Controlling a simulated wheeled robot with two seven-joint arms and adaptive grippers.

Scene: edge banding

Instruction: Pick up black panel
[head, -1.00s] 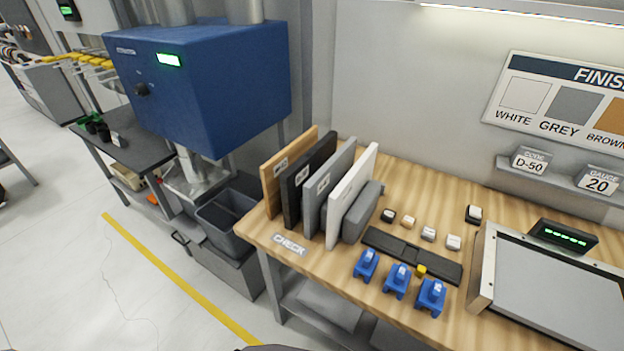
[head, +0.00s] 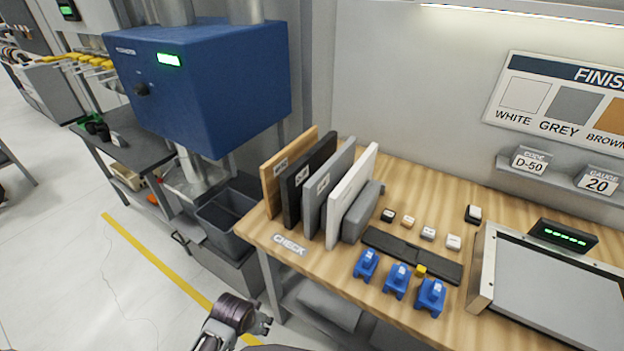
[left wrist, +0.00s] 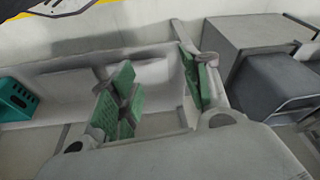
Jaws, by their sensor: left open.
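The black panel (head: 296,200) stands upright on the left part of the wooden bench, between the brown wood panel (head: 269,190) and the grey panel (head: 313,215). A small label is on its face. My left gripper (head: 265,322) shows at the bottom of the head view, in front of the bench and well apart from the panel. In the left wrist view, the gripper's green-padded fingers (left wrist: 157,95) are spread with nothing between them. My right gripper is not in view.
A white panel (head: 345,212) stands right of the grey one. Blue clamps (head: 397,281) and a dark strip (head: 412,255) lie further right. A grey bin (head: 222,232) is left of the bench. A teal crate (left wrist: 14,98) and grey cabinet (left wrist: 262,50) show in the wrist view.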

